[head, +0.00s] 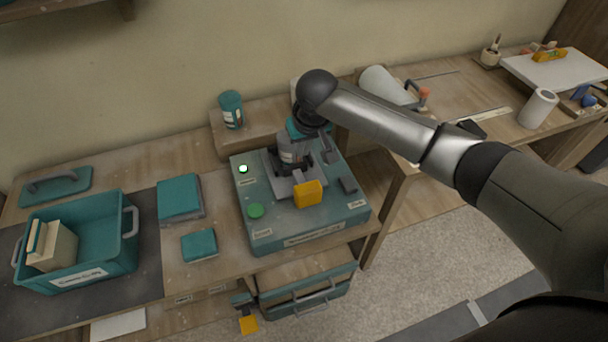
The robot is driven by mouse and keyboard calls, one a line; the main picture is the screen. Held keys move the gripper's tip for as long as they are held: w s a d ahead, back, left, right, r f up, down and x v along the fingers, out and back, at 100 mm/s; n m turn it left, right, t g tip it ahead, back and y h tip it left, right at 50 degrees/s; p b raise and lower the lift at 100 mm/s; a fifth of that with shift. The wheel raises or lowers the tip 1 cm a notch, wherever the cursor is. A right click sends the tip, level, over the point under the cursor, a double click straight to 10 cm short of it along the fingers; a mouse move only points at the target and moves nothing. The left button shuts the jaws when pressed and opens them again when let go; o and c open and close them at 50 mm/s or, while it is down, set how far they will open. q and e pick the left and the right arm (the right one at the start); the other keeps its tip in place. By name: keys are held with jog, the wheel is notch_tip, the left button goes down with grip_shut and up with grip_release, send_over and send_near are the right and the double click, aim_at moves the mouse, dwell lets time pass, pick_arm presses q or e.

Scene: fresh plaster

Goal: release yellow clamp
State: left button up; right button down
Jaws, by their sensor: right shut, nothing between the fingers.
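The yellow clamp part (308,194) is a small yellow block near the middle of the teal machine box (283,234). It sits at the front of a grey metal fixture on the box top. My right arm reaches in from the right, and its gripper (292,167) points down over the fixture, just behind and left of the yellow block. The gripper is shut and empty. Its fingertips blend with the grey fixture, so I cannot tell whether they touch it. My left gripper is not in view.
The box carries a lit lamp (243,169), a green button (255,210) and a dark block (347,185). A teal crate (128,250) and teal pads (180,197) stand left. A teal canister (231,109) stands behind. A yellow piece (249,325) hangs below the bench.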

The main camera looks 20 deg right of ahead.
jog(key=shift+f, duration=0.1)
jog(key=b, duration=0.3)
send_near(297, 172)
jog(key=x, duration=0.5)
jog(key=shift+f, duration=0.1)
jog(key=shift+s+r+p, duration=0.15)
jog(key=shift+s+p, duration=0.25)
jog(key=shift+s, duration=0.15)
jog(key=shift+s+r+p, duration=0.15)
jog(key=shift+s+p, duration=0.25)
jog(key=shift+s, duration=0.15)
jog(key=shift+s+p, duration=0.3)
jog(key=shift+s, duration=0.7)
jog(key=shift+f, duration=0.1)
